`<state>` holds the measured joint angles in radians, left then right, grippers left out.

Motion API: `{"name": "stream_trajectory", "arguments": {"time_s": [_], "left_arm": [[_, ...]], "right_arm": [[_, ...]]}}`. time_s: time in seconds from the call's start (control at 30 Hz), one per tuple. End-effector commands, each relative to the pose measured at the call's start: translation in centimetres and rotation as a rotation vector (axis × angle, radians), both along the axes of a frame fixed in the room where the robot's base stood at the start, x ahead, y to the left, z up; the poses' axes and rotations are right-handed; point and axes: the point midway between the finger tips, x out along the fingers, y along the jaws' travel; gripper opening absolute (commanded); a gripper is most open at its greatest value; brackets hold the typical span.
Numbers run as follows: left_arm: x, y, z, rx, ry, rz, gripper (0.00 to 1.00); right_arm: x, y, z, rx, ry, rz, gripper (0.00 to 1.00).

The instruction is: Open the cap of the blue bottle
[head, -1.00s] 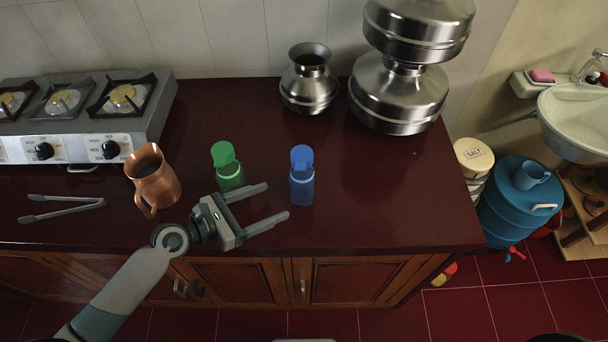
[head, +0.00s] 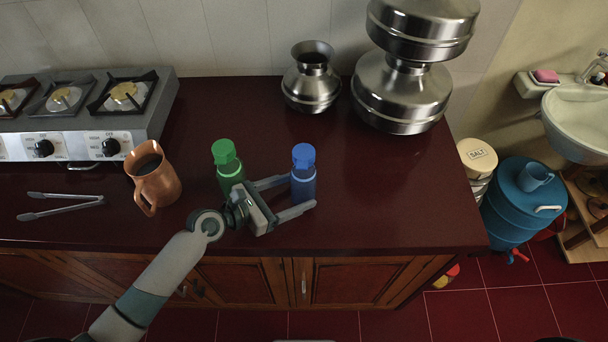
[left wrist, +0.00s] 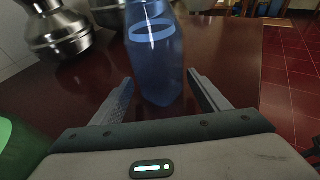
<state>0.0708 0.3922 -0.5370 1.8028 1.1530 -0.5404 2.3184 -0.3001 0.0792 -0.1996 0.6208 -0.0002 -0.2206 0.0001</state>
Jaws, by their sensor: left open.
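The blue bottle (head: 303,174) stands upright on the dark red counter, with its blue cap (head: 303,152) on top. My left gripper (head: 301,194) is open, with one finger on each side of the bottle's lower body. In the left wrist view the bottle (left wrist: 155,55) stands between the two spread fingers (left wrist: 160,95), with a visible gap on each side. Its cap is out of that view, above the top edge. The right gripper does not show.
A green bottle (head: 227,163) stands just left of my gripper, and its edge shows in the left wrist view (left wrist: 20,145). A copper jug (head: 156,182) and tongs (head: 60,205) are farther left. Steel pots (head: 402,95) stand behind. The counter right of the blue bottle is clear.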

Motion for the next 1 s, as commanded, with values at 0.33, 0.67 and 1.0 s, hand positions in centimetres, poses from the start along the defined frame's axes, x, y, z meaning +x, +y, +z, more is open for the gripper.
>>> {"name": "stream_trajectory", "arguments": {"time_s": [0.33,0.67,1.0], "left_arm": [[1.1,-1.6,-0.6,0.001,0.001,-0.001,0.69],[1.1,-1.7,-0.7,0.001,0.001,-0.001,0.62],[1.1,-1.6,-0.6,0.001,0.001,0.000,0.53]], "right_arm": [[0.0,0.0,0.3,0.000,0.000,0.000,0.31],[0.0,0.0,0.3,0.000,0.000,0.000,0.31],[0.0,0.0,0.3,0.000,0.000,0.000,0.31]]}}
